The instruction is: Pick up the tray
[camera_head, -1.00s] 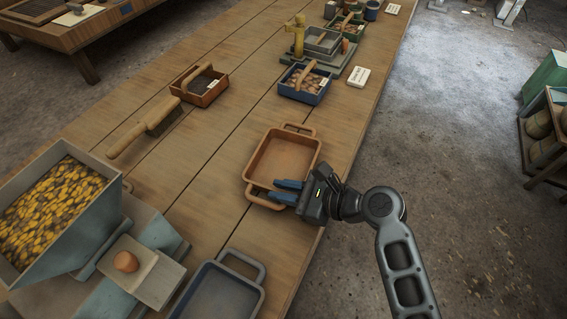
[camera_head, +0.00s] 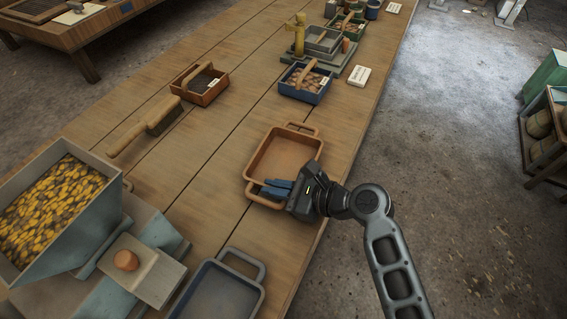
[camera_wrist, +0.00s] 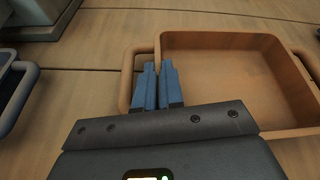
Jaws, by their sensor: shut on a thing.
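An empty orange-brown tray (camera_head: 287,155) with a loop handle at each end sits on the wooden bench near its right edge. In the wrist view the tray (camera_wrist: 225,75) lies just right of my fingers. My gripper (camera_head: 277,187) is at the tray's near handle. Its blue fingers, also in the wrist view (camera_wrist: 158,85), are close together and shut on that handle, part of which they hide. The tray looks level and resting on the bench; I cannot tell any lift.
A grey-blue tray (camera_head: 218,292) lies on the bench at the near side. A hopper of yellow pieces (camera_head: 55,205) stands at left. A brush (camera_head: 145,128), a wooden-handled box (camera_head: 199,85) and a blue box of brown items (camera_head: 305,84) lie farther off. Bare bench surrounds the tray.

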